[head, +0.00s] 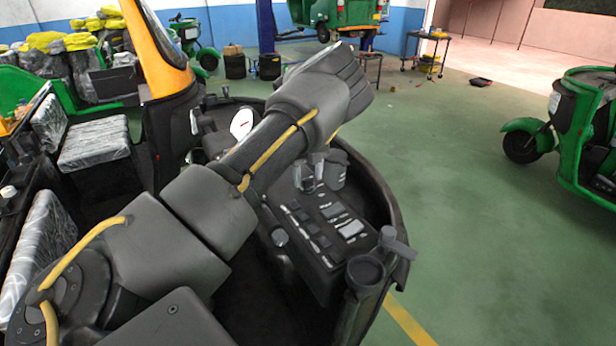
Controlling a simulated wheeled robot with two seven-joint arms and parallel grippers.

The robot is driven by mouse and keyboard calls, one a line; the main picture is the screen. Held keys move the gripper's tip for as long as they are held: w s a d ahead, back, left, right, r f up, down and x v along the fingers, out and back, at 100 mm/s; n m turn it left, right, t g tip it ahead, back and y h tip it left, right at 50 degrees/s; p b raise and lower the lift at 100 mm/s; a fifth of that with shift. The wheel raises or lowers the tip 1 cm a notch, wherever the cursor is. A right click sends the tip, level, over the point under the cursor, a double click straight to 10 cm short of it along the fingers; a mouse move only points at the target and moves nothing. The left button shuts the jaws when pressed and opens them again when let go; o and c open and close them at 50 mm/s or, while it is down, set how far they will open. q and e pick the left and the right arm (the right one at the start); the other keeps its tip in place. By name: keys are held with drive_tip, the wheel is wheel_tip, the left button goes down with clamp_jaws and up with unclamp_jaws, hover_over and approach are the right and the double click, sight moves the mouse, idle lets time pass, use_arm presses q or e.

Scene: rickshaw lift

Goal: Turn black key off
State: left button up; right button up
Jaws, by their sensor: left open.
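The dashboard panel (325,232) of the open rickshaw cab is in the middle of the head view, with rows of dark switches and pale labels. I cannot make out the black key for sure; it may be hidden by my arm or gripper. My left arm comes in from the lower left and crosses over the cab. My left gripper (308,178) points down at the far end of the panel, partly hidden behind my arm. It is open, and I see nothing held in it. I cannot tell whether it touches the panel. My right gripper is not in view.
A round knob (280,238) sits at the panel's left edge. A dark handle (394,244) sticks up at the cab's right rim. Plastic-covered seats (93,143) are at left. A green rickshaw (588,130) stands at right. The green floor (455,190) between is clear.

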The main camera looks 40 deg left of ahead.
sight(308, 178)
use_arm(q)
wheel_tip(308, 178, up, 10)
drive_tip(key=b, duration=0.2)
drive_tip(key=shift+r, duration=0.1)
idle(0.5)
